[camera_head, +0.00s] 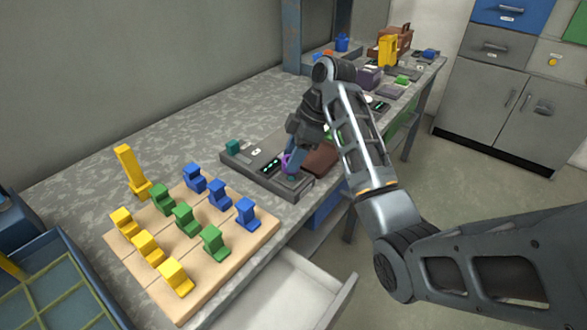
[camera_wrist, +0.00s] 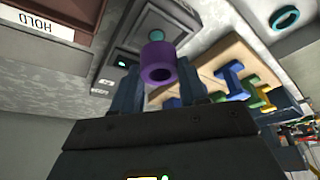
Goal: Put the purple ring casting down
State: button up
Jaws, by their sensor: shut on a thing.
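The purple ring casting (camera_wrist: 158,62) is held between the two fingers of my gripper (camera_wrist: 158,78) in the wrist view. Its hollow end faces the camera. In the head view the purple ring (camera_head: 286,162) shows at the fingertips of my gripper (camera_head: 290,170), low over the near right end of a long grey fixture (camera_head: 246,160) with small lit displays. A teal disc (camera_wrist: 157,36) on that fixture shows just beyond the ring in the wrist view. I cannot tell whether the ring touches the fixture.
A wooden board (camera_head: 190,262) with yellow, green and blue blocks lies to the left, with a yellow upright piece (camera_head: 131,170) behind it. A dark red tray (camera_head: 322,158) sits close right, marked HOLD in the wrist view (camera_wrist: 40,25). An open drawer (camera_head: 290,300) juts out below.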

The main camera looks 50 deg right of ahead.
aim_at(294, 178)
jog(key=shift+f, duration=1.45)
jog(key=shift+f, duration=0.2)
jog(key=o, duration=1.1)
jog(key=shift+r, duration=0.1)
jog(key=shift+p+v, duration=4.15)
jog(key=shift+v, duration=1.95)
jog(key=shift+w, duration=0.1)
